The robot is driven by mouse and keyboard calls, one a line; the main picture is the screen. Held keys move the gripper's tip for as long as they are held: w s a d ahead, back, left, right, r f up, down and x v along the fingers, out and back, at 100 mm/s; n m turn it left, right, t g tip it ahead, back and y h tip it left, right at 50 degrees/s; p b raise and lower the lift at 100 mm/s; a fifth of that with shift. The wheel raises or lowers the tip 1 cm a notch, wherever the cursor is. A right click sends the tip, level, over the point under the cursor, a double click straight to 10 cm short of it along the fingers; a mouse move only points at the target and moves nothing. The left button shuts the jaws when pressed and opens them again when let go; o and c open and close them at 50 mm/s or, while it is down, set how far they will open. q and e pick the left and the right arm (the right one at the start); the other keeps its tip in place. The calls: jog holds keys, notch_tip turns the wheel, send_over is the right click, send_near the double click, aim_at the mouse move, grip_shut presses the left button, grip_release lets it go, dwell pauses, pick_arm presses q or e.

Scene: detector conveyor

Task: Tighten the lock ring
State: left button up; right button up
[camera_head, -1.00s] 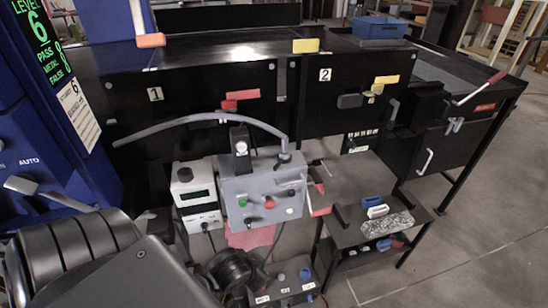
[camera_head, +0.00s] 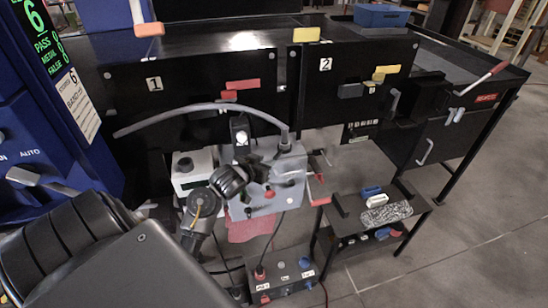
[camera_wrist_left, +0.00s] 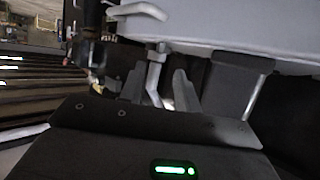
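The grey control box (camera_head: 262,188) stands mid-picture in the head view, its front partly hidden by my left wrist. A grey hose (camera_head: 190,112) arches left from a collar (camera_head: 285,140) on its top right. I cannot tell for sure which part is the lock ring. My left arm comes in from the lower left, its wrist just in front of the box. In the left wrist view my left gripper (camera_wrist_left: 160,85) has its two grey fingers apart, with a bent metal rod (camera_wrist_left: 153,76) showing between them. Contact is not visible. My right gripper is out of view.
A white instrument (camera_head: 190,172) stands left of the box, partly hidden. Black panels (camera_head: 215,75) marked 1 and 2 rise behind. A low black stand (camera_head: 408,212) with small items is to the right. A switch box (camera_head: 285,275) lies below. Clear floor (camera_head: 480,220) is at right.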

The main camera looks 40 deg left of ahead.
aim_at(276, 156)
pick_arm(q)
jog(key=x, duration=0.7)
jog(key=shift+w+f+p, duration=0.1)
jog(key=shift+f+p, duration=0.05)
jog(key=shift+p, duration=0.15)
jog(key=shift+c, duration=0.4)
grip_shut()
